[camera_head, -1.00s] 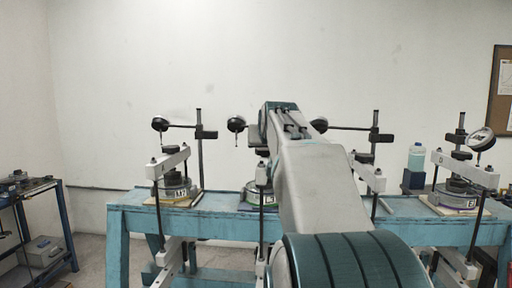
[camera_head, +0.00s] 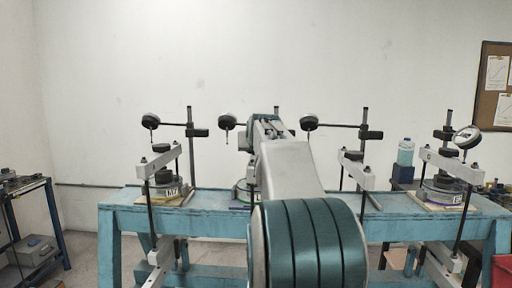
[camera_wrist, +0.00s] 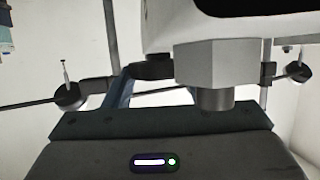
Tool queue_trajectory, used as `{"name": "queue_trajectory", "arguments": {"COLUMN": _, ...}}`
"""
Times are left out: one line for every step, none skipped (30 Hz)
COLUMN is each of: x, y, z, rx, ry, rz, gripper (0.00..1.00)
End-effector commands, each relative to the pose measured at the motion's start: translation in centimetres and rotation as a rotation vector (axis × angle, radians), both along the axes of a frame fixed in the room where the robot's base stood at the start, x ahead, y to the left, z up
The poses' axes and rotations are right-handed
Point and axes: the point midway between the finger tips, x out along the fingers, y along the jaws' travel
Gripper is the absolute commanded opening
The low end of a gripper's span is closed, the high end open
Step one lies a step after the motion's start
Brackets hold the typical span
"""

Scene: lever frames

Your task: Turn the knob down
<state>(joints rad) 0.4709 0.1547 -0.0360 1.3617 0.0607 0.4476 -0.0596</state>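Lever frames with dial gauges stand along a blue bench (camera_head: 215,228). One at the left has a white beam (camera_head: 162,160), and one at the right also has a white beam (camera_head: 452,167). A middle frame is mostly hidden behind my arm. In the wrist view, which looks upside down, a grey faceted piece with a short dark cylinder (camera_wrist: 214,98) juts from a pale body just beyond my gripper (camera_wrist: 155,140). I cannot tell whether this is the knob. Only the dark gripper body with its lit indicator shows clearly; its fingertips are not identifiable, nor is any contact.
Dial gauges on black rods stick out above the bench, including one at the left (camera_head: 150,120) and one at the right (camera_head: 467,137). A side table (camera_head: 28,192) is at far left.

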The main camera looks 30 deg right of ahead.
Motion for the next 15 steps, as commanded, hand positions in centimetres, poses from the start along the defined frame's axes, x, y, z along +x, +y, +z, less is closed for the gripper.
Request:
{"name": "queue_trajectory", "arguments": {"x": -0.01, "y": 0.01, "z": -0.01, "rx": 0.000, "ry": 0.000, "rz": 0.000, "gripper": 0.29}}
{"name": "queue_trajectory", "arguments": {"x": -0.01, "y": 0.01, "z": -0.01, "rx": 0.000, "ry": 0.000, "rz": 0.000, "gripper": 0.29}}
{"name": "queue_trajectory", "arguments": {"x": -0.01, "y": 0.01, "z": -0.01, "rx": 0.000, "ry": 0.000, "rz": 0.000, "gripper": 0.29}}
{"name": "queue_trajectory", "arguments": {"x": -0.01, "y": 0.01, "z": -0.01, "rx": 0.000, "ry": 0.000, "rz": 0.000, "gripper": 0.29}}
{"name": "queue_trajectory", "arguments": {"x": 0.00, "y": 0.03, "z": -0.01, "rx": 0.000, "ry": 0.000, "rz": -0.001, "gripper": 0.29}}
{"name": "queue_trajectory", "arguments": {"x": 0.01, "y": 0.05, "z": -0.01, "rx": 0.000, "ry": 0.000, "rz": -0.002, "gripper": 0.29}}
{"name": "queue_trajectory", "arguments": {"x": 0.02, "y": 0.08, "z": -0.01, "rx": -0.001, "ry": 0.000, "rz": -0.004, "gripper": 0.29}}
{"name": "queue_trajectory", "arguments": {"x": 0.03, "y": 0.10, "z": -0.02, "rx": 0.000, "ry": 0.001, "rz": -0.006, "gripper": 0.29}}
{"name": "queue_trajectory", "arguments": {"x": 0.03, "y": 0.10, "z": -0.02, "rx": -0.001, "ry": 0.000, "rz": -0.013, "gripper": 0.29}}
{"name": "queue_trajectory", "arguments": {"x": 0.03, "y": 0.10, "z": -0.02, "rx": -0.001, "ry": 0.001, "rz": -0.017, "gripper": 0.29}}
{"name": "queue_trajectory", "arguments": {"x": 0.05, "y": 0.13, "z": -0.04, "rx": 0.000, "ry": 0.001, "rz": -0.022, "gripper": 0.29}}
{"name": "queue_trajectory", "arguments": {"x": 0.09, "y": 0.22, "z": -0.05, "rx": -0.001, "ry": 0.001, "rz": -0.030, "gripper": 0.29}}
{"name": "queue_trajectory", "arguments": {"x": 0.08, "y": 0.20, "z": -0.05, "rx": -0.002, "ry": 0.001, "rz": -0.038, "gripper": 0.29}}
{"name": "queue_trajectory", "arguments": {"x": 0.10, "y": 0.22, "z": -0.06, "rx": -0.002, "ry": 0.001, "rz": -0.047, "gripper": 0.29}}
{"name": "queue_trajectory", "arguments": {"x": 0.15, "y": 0.30, "z": -0.07, "rx": -0.003, "ry": 0.001, "rz": -0.059, "gripper": 0.29}}
